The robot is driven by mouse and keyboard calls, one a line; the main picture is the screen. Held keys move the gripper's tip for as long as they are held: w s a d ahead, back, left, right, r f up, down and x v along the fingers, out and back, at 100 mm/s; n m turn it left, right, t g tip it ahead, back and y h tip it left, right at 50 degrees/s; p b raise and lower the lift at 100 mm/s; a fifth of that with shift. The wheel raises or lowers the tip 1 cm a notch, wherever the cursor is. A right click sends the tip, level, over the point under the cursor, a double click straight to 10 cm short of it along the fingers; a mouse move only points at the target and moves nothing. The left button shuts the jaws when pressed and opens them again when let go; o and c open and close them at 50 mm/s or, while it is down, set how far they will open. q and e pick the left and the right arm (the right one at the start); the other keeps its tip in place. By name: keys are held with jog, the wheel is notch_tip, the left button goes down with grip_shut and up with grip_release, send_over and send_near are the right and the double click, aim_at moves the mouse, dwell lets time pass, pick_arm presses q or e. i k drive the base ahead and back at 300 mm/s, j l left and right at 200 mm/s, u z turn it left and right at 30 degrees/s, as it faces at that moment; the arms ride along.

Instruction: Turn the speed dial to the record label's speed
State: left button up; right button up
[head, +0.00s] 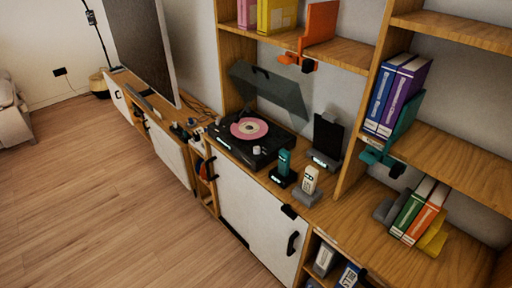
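A black record player (258,153) stands on the low wooden cabinet, its smoky lid (270,88) raised at the back. The label's print is too small to read. A small pale knob (257,150) shows near the player's front edge; I cannot tell whether it is the speed dial or read any marks on it. Neither of my grippers shows in the head view.
A teal handset (284,162) and a cream handset (309,181) stand in docks right of the player. A dark tablet-like device (326,140) stands behind them. Shelves with books and folders (398,95) rise at right. The wooden floor (100,190) at left is clear.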

aim_at(256, 149)
jog(key=i+j+z, duration=0.1)
jog(key=j, duration=0.9)
jog(key=i+j+z, duration=0.15)
jog(key=j, duration=0.85)
